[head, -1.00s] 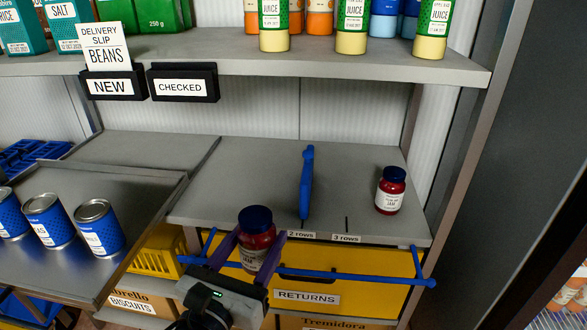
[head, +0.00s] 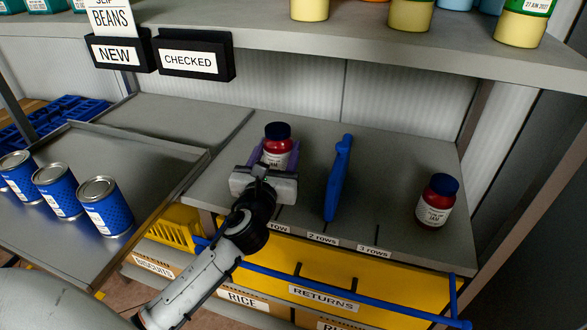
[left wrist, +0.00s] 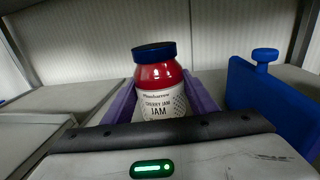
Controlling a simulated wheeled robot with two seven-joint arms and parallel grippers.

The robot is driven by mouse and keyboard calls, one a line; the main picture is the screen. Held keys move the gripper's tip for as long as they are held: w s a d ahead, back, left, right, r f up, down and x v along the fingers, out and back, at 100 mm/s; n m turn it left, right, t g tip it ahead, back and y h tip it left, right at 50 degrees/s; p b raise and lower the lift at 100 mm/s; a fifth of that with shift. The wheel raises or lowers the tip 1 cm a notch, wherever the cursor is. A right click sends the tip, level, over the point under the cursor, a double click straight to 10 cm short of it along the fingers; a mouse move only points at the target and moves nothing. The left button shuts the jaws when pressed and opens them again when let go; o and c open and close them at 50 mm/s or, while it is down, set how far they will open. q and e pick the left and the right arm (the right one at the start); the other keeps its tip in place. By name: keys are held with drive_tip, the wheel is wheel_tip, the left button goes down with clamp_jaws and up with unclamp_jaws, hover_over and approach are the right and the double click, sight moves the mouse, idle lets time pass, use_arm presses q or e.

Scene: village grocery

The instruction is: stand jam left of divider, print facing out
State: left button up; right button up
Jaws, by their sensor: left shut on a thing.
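The held jam jar (head: 277,148), red with a dark blue lid, is upright on or just over the grey shelf, left of the blue divider (head: 338,180). My left gripper (head: 268,160) is shut on it with its purple fingers. In the left wrist view the jar (left wrist: 158,85) stands between the fingers, its white label with the print facing the camera. The divider (left wrist: 270,95) is to its right, apart from it. Whether the jar's base touches the shelf is hidden. A second jam jar (head: 436,200) stands upright right of the divider. My right gripper is not in view.
A metal tray (head: 150,160) with several blue cans is at the left. A blue rail (head: 380,305) runs before the yellow returns bin (head: 340,285) below the shelf edge. The upper shelf (head: 400,60) overhangs. The shelf between divider and second jar is bare.

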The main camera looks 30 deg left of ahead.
sight(279, 166)
use_arm(q)
wheel_tip(279, 166, down, 5)
drive_tip(key=shift+r+b, duration=0.1)
drive_tip(key=shift+b, duration=0.85)
drive_tip(key=o, duration=1.1)
drive_tip(key=shift+f, duration=0.2)
drive_tip(key=o, duration=0.4)
drive_tip(key=shift+r, duration=0.2)
drive_tip(key=v, duration=1.2)
